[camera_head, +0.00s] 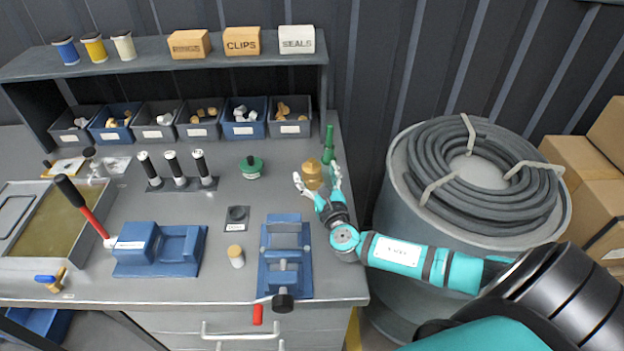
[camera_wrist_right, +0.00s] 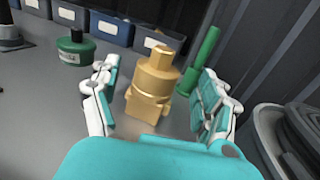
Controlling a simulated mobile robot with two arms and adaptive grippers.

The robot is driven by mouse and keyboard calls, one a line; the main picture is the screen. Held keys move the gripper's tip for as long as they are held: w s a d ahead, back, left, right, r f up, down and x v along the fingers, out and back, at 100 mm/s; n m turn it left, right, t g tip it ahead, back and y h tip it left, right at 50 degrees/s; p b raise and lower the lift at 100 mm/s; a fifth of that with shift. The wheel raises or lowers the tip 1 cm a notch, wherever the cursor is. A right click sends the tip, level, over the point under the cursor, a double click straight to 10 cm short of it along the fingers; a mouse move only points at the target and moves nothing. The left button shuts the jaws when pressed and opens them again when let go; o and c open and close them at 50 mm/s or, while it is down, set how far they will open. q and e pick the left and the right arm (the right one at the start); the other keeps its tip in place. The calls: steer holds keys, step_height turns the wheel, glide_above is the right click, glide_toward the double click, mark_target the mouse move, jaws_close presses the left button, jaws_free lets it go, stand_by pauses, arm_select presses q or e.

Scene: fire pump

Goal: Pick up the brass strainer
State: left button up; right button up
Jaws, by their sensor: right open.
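The brass strainer (camera_head: 312,173) stands upright on the workbench, toward its right side. My right gripper (camera_head: 317,182) is open, with one finger on each side of the strainer. In the right wrist view its fingers (camera_wrist_right: 160,98) show a gap to the strainer on both sides, so they look apart from it. My left gripper is not in view.
A green upright part (camera_head: 328,145) stands just behind the strainer. A green round piece (camera_head: 251,167) is to its left. A blue vise-like fixture (camera_head: 286,240) sits in front. Parts bins (camera_head: 290,128) line the back. A hose drum (camera_head: 400,190) stands right of the bench.

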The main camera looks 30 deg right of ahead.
steer(key=x, duration=0.3)
steer(key=shift+w+f, duration=0.15)
steer(key=shift+w, duration=0.1)
steer(key=shift+s, duration=0.1)
steer(key=shift+c, duration=0.3)
jaws_close()
